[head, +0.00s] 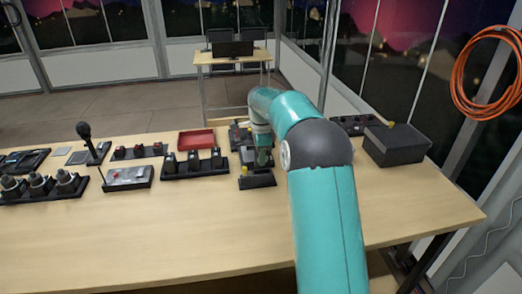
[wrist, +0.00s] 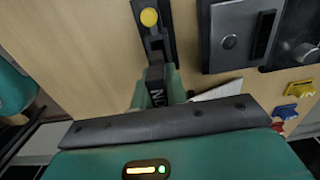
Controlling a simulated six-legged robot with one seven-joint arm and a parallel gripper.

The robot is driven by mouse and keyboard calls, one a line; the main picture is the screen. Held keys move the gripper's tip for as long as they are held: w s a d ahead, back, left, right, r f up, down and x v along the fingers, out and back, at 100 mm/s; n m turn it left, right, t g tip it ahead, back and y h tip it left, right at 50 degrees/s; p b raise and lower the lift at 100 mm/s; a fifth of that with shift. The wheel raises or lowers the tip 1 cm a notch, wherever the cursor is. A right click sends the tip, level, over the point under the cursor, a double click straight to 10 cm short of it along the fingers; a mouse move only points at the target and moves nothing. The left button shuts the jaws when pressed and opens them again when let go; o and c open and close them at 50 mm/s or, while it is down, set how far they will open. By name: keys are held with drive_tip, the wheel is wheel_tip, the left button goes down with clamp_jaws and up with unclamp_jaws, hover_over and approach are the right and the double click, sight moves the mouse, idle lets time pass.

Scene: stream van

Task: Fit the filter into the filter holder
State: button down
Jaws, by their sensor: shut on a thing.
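My gripper (wrist: 158,84) is shut on a small dark block with pale lettering, which I take to be the filter (wrist: 155,76). It shows between the teal fingers in the wrist view. Just beyond it is a narrow black holder with a yellow knob, likely the filter holder (wrist: 164,36). The block's far end is close to the holder's slot; I cannot tell whether it is inside. In the head view my gripper (head: 263,158) is low over the black holder (head: 258,181) at the table's middle. My arm and gripper hide the filter there.
A black rack with upright pieces (head: 195,165) stands left of the holder, with a red tray (head: 196,139) behind. A black box (head: 396,145) is at the right. A microphone (head: 85,136) and several devices fill the left. The table's front (head: 150,235) is clear.

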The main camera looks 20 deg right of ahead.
drive_tip(key=shift+f, duration=0.95)
drive_tip(key=shift+f, duration=1.2)
idle(0.9)
drive_tip(key=c, duration=1.3)
unclamp_jaws()
wheel_tip(320, 180, up, 14)
drive_tip(key=shift+f, duration=0.25)
drive_tip(key=shift+r, duration=0.15)
drive_tip(key=shift+a, duration=0.1)
